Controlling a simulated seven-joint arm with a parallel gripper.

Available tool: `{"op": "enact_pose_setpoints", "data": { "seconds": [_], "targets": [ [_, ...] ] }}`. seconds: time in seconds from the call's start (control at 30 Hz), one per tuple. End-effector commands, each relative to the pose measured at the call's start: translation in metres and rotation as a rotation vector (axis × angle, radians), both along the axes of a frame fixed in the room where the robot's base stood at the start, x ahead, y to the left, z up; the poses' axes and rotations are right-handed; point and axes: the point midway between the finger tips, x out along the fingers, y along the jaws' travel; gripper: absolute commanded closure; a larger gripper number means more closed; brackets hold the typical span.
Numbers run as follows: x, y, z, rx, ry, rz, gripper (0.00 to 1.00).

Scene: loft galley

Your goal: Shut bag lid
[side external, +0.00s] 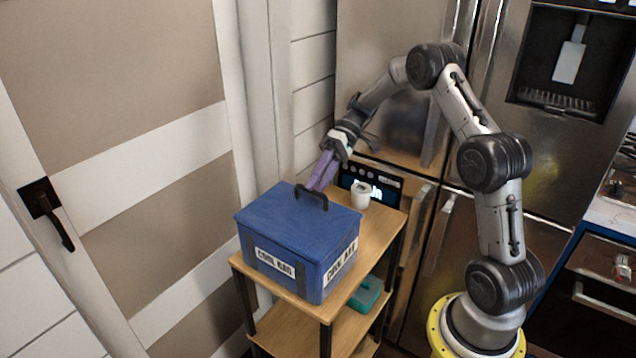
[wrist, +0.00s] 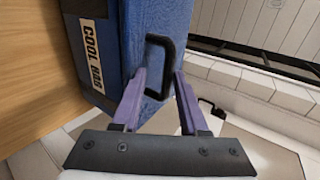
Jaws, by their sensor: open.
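A blue cool bag (side external: 290,258) stands on the top of a wooden shelf unit. Its blue lid (side external: 285,215) lies flat over the top, and no gap shows in the side view. A black handle (side external: 312,196) stands up from the lid. My gripper (side external: 318,188) is at the lid's far edge, close behind the handle, pointing down. In the wrist view, the purple fingers of my gripper (wrist: 161,80) are apart with the black handle (wrist: 165,62) just beyond and between their tips. I cannot tell whether they touch it. The bag also shows in the wrist view (wrist: 125,50).
The wooden shelf (side external: 385,232) has a white cup (side external: 361,194) and a dark display device (side external: 372,180) behind the bag. A teal box (side external: 366,293) sits on the lower shelf. A door (side external: 130,150) is at left, a steel fridge (side external: 385,60) behind.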

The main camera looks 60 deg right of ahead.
Motion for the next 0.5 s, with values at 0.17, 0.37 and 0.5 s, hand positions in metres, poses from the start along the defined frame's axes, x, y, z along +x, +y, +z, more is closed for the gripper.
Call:
{"op": "enact_pose_setpoints", "data": {
  "seconds": [0.17, 0.37, 0.5],
  "targets": [
    [-0.002, -0.009, -0.002, 0.0, 0.015, 0.0, 0.53],
    [-0.001, -0.037, 0.019, -0.002, 0.006, -0.003, 0.53],
    [-0.001, -0.053, 0.032, -0.001, 0.003, -0.002, 0.53]
  ]
}}
